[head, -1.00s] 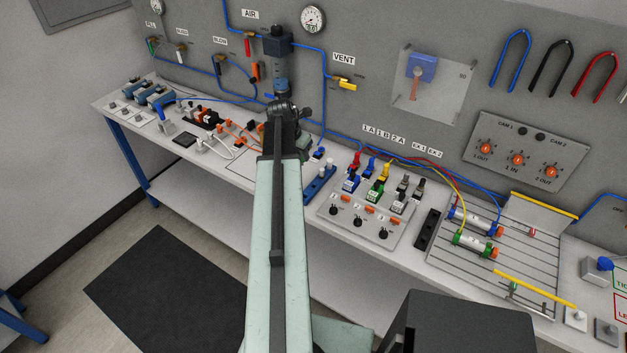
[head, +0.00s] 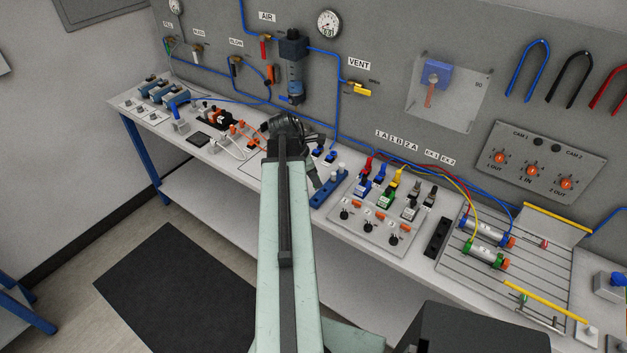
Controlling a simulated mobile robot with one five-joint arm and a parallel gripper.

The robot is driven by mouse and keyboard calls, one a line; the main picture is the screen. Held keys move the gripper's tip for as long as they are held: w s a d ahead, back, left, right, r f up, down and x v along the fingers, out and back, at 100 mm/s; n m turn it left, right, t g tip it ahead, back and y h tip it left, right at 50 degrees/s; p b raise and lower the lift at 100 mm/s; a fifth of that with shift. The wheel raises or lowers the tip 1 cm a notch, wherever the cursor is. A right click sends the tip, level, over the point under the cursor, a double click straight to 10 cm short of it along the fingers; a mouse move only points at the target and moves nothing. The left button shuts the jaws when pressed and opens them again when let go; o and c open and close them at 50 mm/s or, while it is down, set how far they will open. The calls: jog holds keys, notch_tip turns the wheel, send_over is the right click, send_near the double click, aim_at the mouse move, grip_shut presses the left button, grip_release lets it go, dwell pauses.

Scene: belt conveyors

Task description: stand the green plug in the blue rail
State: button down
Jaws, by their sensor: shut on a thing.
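The blue rail (head: 325,193) lies on the bench just right of my arm, with pale pegs or plugs at its far end. My gripper (head: 317,180) shows only as dark parts at the end of my arm, close to the left side of the rail. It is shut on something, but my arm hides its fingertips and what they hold. I cannot make out a loose green plug anywhere. Whether the gripper touches the rail cannot be told.
A valve plate (head: 375,222) with coloured connectors and hoses stands right of the rail, then a black strip (head: 437,238) and a slotted plate (head: 480,275) with two cylinders. White and orange cables lie left of my arm. A filter unit (head: 294,70) hangs behind.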

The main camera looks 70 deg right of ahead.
jog(key=shift+f+b, duration=1.95)
jog(key=shift+f, duration=0.2)
jog(key=shift+f, duration=0.2)
jog(key=shift+f+b, duration=0.3)
jog(key=shift+b, duration=0.2)
jog(key=shift+f+b, duration=0.35)
jog(key=shift+f, duration=0.2)
jog(key=c, duration=1.3)
grip_release()
jog(key=shift+s, duration=0.1)
jog(key=o, duration=0.4)
